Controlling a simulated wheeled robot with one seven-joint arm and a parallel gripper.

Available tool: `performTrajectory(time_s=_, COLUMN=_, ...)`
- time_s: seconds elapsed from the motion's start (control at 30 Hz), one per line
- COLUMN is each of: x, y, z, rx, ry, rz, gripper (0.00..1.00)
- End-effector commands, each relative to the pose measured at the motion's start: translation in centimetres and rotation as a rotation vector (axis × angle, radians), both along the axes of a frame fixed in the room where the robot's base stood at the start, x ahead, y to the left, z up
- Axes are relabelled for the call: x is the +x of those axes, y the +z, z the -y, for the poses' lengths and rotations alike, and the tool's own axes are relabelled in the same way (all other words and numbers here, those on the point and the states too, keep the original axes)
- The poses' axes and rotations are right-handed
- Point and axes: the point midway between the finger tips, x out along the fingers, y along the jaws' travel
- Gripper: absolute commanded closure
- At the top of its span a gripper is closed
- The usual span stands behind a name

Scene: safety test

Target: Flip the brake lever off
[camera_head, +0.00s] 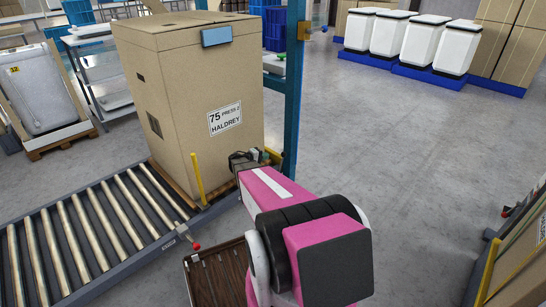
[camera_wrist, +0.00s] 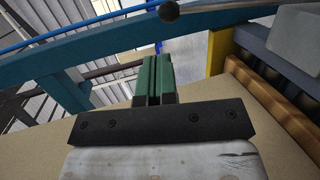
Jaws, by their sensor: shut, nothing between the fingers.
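A short lever with a red ball knob (camera_head: 196,246) sits on the side rail of the roller conveyor, next to a small label too small to read. It looks like the brake lever and points down to the right. My gripper shows in the wrist view (camera_wrist: 154,78) with its green fingers together and nothing between them. In the head view my gripper is a dark shape at the end of my pink arm, beside the box's lower right corner, above and right of the red knob and apart from it. Its fingertips are unclear there. A dark ball (camera_wrist: 169,11) shows beyond the fingers in the wrist view.
A tall cardboard box (camera_head: 180,100) stands on the roller conveyor (camera_head: 85,230). A yellow post (camera_head: 197,180) rises at its front corner. A blue-green upright (camera_head: 293,90) stands right of the box. A brown slatted surface (camera_head: 215,275) lies below my arm. Floor at right is open.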

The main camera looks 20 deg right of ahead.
Motion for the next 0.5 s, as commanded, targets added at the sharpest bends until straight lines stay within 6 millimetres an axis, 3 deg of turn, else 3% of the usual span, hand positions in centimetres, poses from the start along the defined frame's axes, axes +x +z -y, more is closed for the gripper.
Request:
performTrajectory(time_s=0.2, x=-0.7, y=1.0, z=-2.9, rx=0.001, ry=0.001, rz=0.001, gripper=1.00)
performTrajectory(time_s=0.5, x=-0.8, y=1.3, z=-3.8, rx=0.000, ry=-0.001, rz=0.000, gripper=1.00)
